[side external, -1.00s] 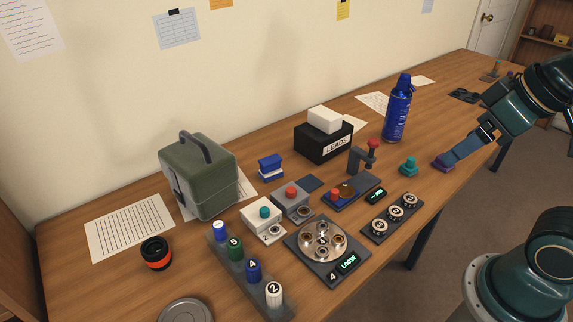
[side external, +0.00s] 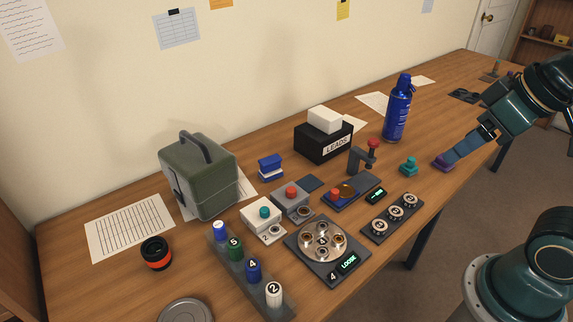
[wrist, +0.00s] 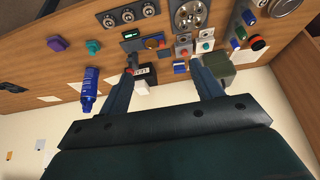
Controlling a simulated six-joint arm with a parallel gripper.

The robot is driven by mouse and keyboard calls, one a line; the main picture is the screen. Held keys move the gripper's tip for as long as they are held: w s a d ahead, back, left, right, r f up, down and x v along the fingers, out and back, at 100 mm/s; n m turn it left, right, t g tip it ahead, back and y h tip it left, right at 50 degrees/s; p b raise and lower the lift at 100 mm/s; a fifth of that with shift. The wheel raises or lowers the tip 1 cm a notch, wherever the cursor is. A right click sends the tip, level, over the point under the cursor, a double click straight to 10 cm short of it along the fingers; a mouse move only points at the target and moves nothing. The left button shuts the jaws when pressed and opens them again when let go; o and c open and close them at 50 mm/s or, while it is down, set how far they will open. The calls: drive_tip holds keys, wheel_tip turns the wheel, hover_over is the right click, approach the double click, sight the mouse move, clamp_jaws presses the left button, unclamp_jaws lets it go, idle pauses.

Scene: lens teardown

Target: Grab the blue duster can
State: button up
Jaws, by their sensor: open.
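The blue duster can (side external: 396,112) stands upright on the table in the side view, right of the black box. In the wrist view the can (wrist: 89,92) lies outside the jaws, left of the left finger. My gripper (side external: 459,150) is at the right of the side view, clear of the can, with the two fingers overlapping there. In the wrist view my gripper (wrist: 163,66) has its fingers spread wide with nothing held between them.
A black LEADS box (side external: 322,143) stands left of the can. A small clamp stand (side external: 361,158) with a red knob is in front of it. A teal knob (side external: 408,165) and purple piece (side external: 440,162) are nearby. A green case (side external: 199,178) stands farther left.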

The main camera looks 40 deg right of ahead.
drive_tip(key=w+d+r+m+h, duration=0.1)
drive_tip(key=w+d+r+m, duration=0.35)
drive_tip(key=w, duration=0.65)
drive_tip(key=m+g+h, duration=0.1)
drive_tip(key=m+h, duration=0.2)
drive_tip(key=m, duration=0.2)
hover_over(407, 78)
drive_tip(key=s+a, duration=0.4)
wheel_tip(407, 78, down, 6)
drive_tip(key=r, duration=0.1)
drive_tip(key=shift+n, duration=0.25)
drive_tip(key=shift+x, duration=4.55)
drive_tip(key=shift+s+x, duration=0.2)
drive_tip(key=shift+x, duration=2.35)
drive_tip(key=shift+d+f, duration=0.1)
